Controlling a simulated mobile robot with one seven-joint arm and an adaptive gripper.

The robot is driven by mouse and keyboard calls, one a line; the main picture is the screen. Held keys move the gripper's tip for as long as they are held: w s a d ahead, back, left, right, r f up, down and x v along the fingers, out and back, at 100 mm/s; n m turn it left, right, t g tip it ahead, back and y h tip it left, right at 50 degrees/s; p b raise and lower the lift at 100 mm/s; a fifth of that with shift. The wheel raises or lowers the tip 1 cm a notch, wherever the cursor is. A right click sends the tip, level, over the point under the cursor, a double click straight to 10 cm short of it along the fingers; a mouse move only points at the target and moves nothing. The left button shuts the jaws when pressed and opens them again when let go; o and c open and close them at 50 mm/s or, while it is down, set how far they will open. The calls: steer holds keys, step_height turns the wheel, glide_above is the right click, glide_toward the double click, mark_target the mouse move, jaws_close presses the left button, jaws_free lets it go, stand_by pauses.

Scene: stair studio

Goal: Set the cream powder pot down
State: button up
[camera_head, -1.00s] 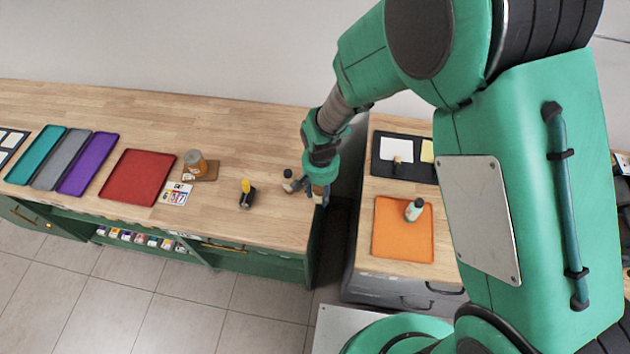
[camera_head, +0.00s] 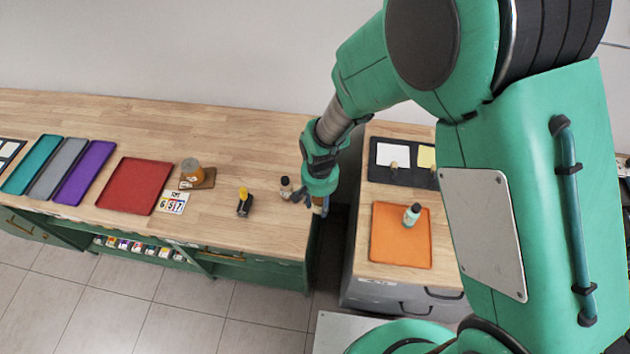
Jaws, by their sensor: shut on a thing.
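My gripper (camera_head: 310,199) is over the right front corner of the long wooden counter (camera_head: 240,125), close to its edge. It is shut on a small cream-tan thing, which I take to be the cream powder pot (camera_head: 321,209). Most of the pot is hidden by the fingers and the wrist. I cannot tell whether its base touches the counter.
Further left are a yellow-and-black item (camera_head: 244,202), an amber jar (camera_head: 192,171) and a red tray (camera_head: 118,198). A gap separates the counter from a cabinet with an orange tray (camera_head: 386,252).

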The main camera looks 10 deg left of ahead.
steer(key=w+a+n+p, duration=0.1)
steer(key=w, duration=0.5)
steer(key=w+a+n+p, duration=0.1)
steer(key=w+a+n, duration=0.1)
steer(key=w, duration=0.5)
steer(key=w+a+n+p, duration=0.1)
steer(key=w+n+p, duration=0.1)
steer(key=w, duration=0.4)
steer(key=shift+w+a+r, duration=0.25)
steer(key=shift+a, duration=0.1)
steer(key=shift+w+a+f+n, duration=0.1)
steer(key=shift+w+n, duration=0.3)
steer(key=shift+w, duration=0.25)
steer(key=shift+w, duration=0.15)
glide_above(303, 133)
steer(key=shift+w+f, duration=0.1)
steer(key=shift+f, duration=0.65)
steer(key=shift+f, duration=0.1)
steer(key=shift+f, duration=1.7)
steer(key=shift+f, duration=0.1)
